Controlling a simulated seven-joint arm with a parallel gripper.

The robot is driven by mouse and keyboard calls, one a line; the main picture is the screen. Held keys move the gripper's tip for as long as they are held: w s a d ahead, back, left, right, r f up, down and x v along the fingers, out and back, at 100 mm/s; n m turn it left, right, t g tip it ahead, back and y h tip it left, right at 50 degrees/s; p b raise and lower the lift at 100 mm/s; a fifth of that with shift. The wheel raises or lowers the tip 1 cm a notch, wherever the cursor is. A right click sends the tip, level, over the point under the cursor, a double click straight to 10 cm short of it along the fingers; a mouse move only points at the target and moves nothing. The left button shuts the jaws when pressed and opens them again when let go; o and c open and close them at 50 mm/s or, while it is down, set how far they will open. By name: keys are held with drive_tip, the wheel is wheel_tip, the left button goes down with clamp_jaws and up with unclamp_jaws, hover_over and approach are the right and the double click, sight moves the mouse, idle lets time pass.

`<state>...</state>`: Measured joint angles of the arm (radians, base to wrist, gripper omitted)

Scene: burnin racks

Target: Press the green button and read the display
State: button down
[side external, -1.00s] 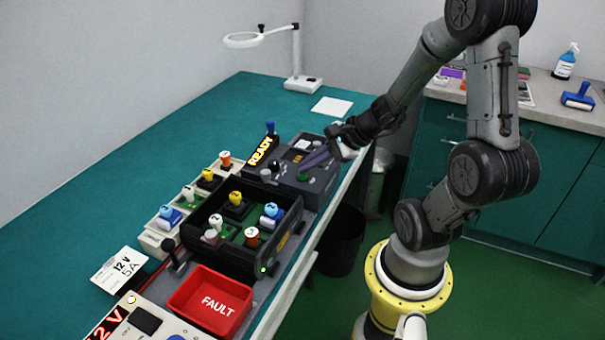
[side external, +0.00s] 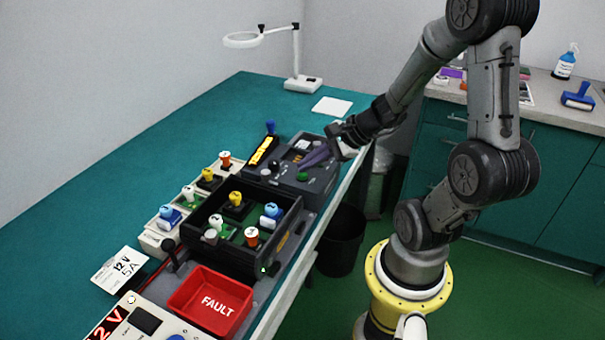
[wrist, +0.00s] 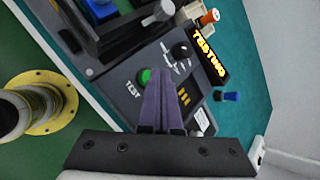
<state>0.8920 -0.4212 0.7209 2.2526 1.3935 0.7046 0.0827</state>
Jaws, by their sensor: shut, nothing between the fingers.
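The green button (side external: 303,177) sits on the dark grey panel (side external: 322,183) near the table's front edge. It also shows in the wrist view (wrist: 144,77), beside the word TEST. My gripper (side external: 301,166) is shut and empty, with its purple fingers just above the button. In the wrist view the fingertips (wrist: 160,70) overlap the button's right edge; I cannot see contact. The display (wrist: 209,56) is lit amber and appears to read TESTING. In the side view the display (side external: 264,150) is lit, but its text is hard to read.
A black rack (side external: 285,238) with several coloured-knob modules stands beside the panel. A red FAULT bin (side external: 185,298) lies nearer the camera. The table's back left is clear.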

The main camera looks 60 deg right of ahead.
sight(307, 175)
drive_tip(key=shift+r, duration=0.45)
drive_tip(key=shift+r, duration=2.55)
drive_tip(key=shift+a, duration=0.2)
drive_tip(key=s+a+r+n+g+y, duration=0.1)
drive_tip(key=a+r+n, duration=0.2)
drive_tip(key=a+n, duration=0.3)
drive_tip(key=s+a+r+n+g+y, duration=0.15)
drive_tip(key=a+n, duration=0.25)
drive_tip(key=a, duration=0.4)
drive_tip(key=s+a+r+n+h, duration=0.2)
drive_tip(key=s+n, duration=0.4)
drive_tip(key=n, duration=0.4)
drive_tip(key=s+d+n, duration=0.1)
drive_tip(key=d+n+h, duration=0.1)
drive_tip(key=d+n, duration=0.1)
drive_tip(key=s+d+f+n+g+h, duration=0.1)
drive_tip(key=shift+s+d+n+h, duration=0.25)
drive_tip(key=shift+s+d+n, duration=0.05)
drive_tip(key=shift+s+d, duration=0.05)
